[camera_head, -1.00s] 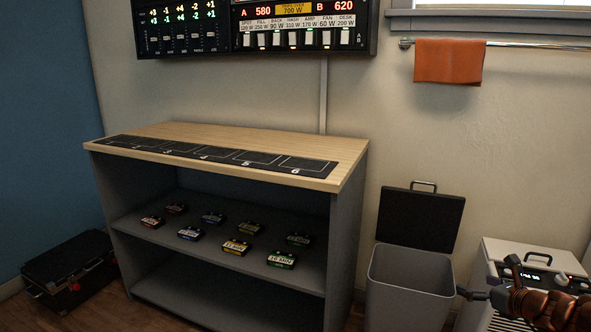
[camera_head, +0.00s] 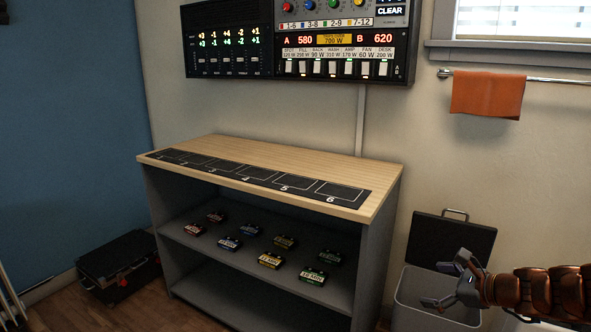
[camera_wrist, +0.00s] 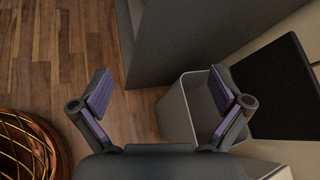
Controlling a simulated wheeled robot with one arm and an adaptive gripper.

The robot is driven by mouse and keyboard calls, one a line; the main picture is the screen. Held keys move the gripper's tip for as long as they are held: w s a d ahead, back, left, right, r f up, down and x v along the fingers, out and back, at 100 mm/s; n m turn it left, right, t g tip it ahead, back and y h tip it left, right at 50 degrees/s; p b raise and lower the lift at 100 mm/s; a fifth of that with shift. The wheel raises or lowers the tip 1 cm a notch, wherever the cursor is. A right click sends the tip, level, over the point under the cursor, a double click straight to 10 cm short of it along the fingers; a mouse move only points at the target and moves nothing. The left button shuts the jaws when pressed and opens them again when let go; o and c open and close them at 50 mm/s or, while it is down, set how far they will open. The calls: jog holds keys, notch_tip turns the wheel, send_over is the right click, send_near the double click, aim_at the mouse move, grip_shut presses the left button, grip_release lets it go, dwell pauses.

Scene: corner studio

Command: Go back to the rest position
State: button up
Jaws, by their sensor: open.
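My gripper (camera_head: 452,283) is at the right of the head view, in front of the grey bin (camera_head: 408,287) and its raised dark lid (camera_head: 468,240). In the wrist view my gripper (camera_wrist: 165,95) has its two fingers wide apart with nothing between them. Below them are the wooden floor (camera_wrist: 140,115) and the bin (camera_wrist: 172,112), with its dark lid (camera_wrist: 280,85) at the right. My gripper touches nothing that I can see.
A shelf unit (camera_head: 385,205) with a strip of numbered squares on top holds several small labelled boxes on its middle shelf. A black case (camera_head: 118,262) lies on the floor at left. An orange towel (camera_head: 488,95) hangs on a rail. A control panel is on the wall.

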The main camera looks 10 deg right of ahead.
jog(key=s+a+r+n+g+p, duration=0.35)
jog(key=a+r+n+p, duration=0.2)
jog(key=a, duration=0.25)
jog(key=s+a+r+n+g+y+p, duration=0.1)
jog(key=s+a+r+n+g+p, duration=0.1)
jog(key=s+a+r+n+p, duration=0.45)
jog(key=s+a+r+n+g+p, duration=0.25)
jog(key=a+r, duration=0.25)
jog(key=a, duration=0.5)
jog(key=s+d+r+n+g+h+p, duration=0.1)
jog(key=s+r+n+g+h+p, duration=0.1)
jog(key=s+r+n+p, duration=0.3)
jog(key=s+d+r+n+g+h+p, duration=0.1)
jog(key=s+r+n+h+p, duration=0.3)
jog(key=s+r+p, duration=0.5)
jog(key=s+n+g+p, duration=0.1)
jog(key=s+p, duration=0.1)
jog(key=s, duration=0.3)
jog(key=shift+s+r+n+h, duration=0.15)
jog(key=shift+s+n+h, duration=0.15)
jog(key=shift+n+h, duration=0.1)
jog(key=shift+s+d, duration=0.15)
jog(key=shift+s, duration=0.05)
jog(key=shift+c, duration=0.3)
